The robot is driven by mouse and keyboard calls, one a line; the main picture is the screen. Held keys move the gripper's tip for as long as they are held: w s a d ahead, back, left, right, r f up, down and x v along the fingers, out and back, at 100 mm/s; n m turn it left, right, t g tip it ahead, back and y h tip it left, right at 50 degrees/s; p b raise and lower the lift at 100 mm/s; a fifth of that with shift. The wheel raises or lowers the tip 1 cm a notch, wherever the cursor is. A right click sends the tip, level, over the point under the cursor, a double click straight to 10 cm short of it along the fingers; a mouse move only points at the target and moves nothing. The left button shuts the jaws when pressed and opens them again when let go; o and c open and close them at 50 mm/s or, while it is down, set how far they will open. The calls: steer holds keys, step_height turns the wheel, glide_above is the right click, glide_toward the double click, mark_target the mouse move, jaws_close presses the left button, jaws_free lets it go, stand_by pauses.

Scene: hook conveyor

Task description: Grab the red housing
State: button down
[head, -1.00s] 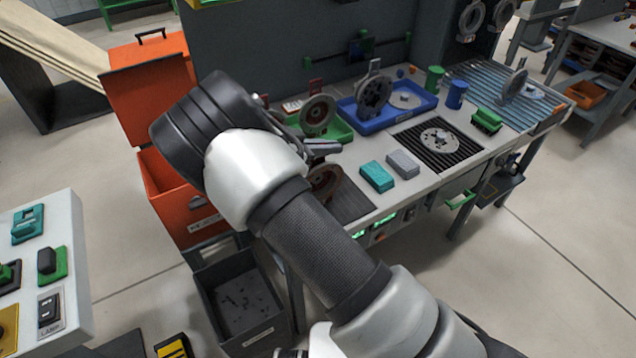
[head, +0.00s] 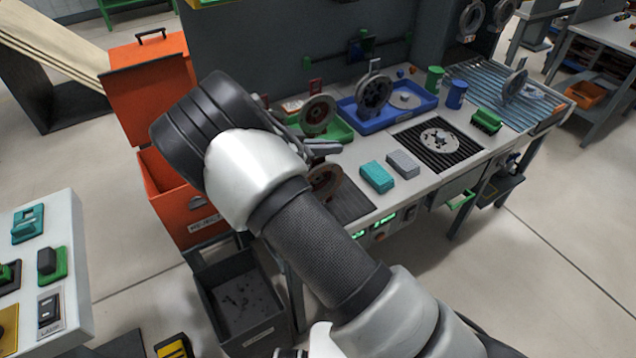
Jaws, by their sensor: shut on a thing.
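The contact itself is hidden by my wrist and forearm. Only the grey finger part shows, to the right of my white wrist joint.
Another ring housing (head: 318,116) stands in a green tray (head: 343,132) behind the gripper. A grey housing (head: 373,92) stands in a blue tray (head: 424,108). Teal (head: 377,177) and grey (head: 403,163) blocks lie to the right. An open orange bin (head: 165,190) is at left.

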steer(key=shift+w+r, duration=0.1)
steer(key=shift+r, duration=0.15)
